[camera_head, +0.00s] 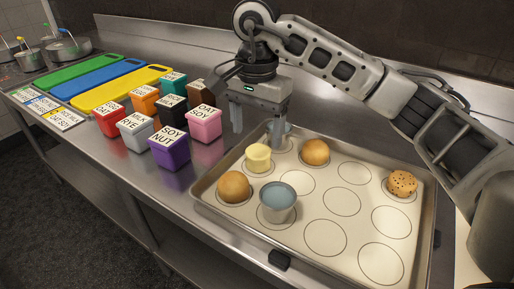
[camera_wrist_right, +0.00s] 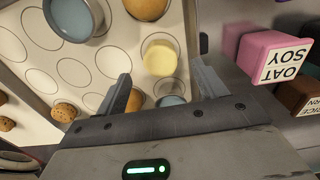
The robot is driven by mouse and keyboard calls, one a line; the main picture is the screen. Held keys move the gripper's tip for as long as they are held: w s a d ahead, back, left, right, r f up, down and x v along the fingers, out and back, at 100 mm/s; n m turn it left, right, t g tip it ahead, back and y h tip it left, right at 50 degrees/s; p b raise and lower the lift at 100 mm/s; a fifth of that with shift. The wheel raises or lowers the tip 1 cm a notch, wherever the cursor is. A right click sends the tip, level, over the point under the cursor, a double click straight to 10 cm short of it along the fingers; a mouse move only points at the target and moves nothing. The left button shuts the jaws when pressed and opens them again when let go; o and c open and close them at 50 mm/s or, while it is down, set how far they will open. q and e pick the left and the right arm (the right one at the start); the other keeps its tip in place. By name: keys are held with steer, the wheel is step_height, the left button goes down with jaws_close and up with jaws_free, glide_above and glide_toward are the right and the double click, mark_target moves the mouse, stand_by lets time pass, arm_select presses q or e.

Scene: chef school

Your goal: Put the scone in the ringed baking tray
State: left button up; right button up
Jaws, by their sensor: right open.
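The ringed baking tray (camera_head: 433,215) lies on the steel counter. A pale yellow, flat-topped round piece (camera_head: 258,158), which looks most like the scone, sits on a ring at its left side. It also shows in the right wrist view (camera_wrist_right: 160,58), between and beyond the fingers. My right gripper (camera_head: 256,125) is open and empty, pointing down above the tray's back left edge, behind the yellow piece and apart from it. My left gripper is not in view.
The tray also holds smooth buns (camera_head: 234,186) (camera_head: 315,152), a speckled bun (camera_head: 402,183) and a cup of bluish liquid (camera_head: 278,199). Another bluish thing is partly hidden by my right finger. Labelled tubs (camera_head: 169,151) stand left of the tray. Several rings are empty.

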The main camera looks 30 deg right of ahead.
mark_target(257, 153)
step_height(257, 153, up, 6)
steer(key=shift+f+p, duration=0.25)
steer(key=shift+p, duration=0.15)
steer(key=shift+s+f, duration=0.1)
steer(key=shift+s, duration=0.05)
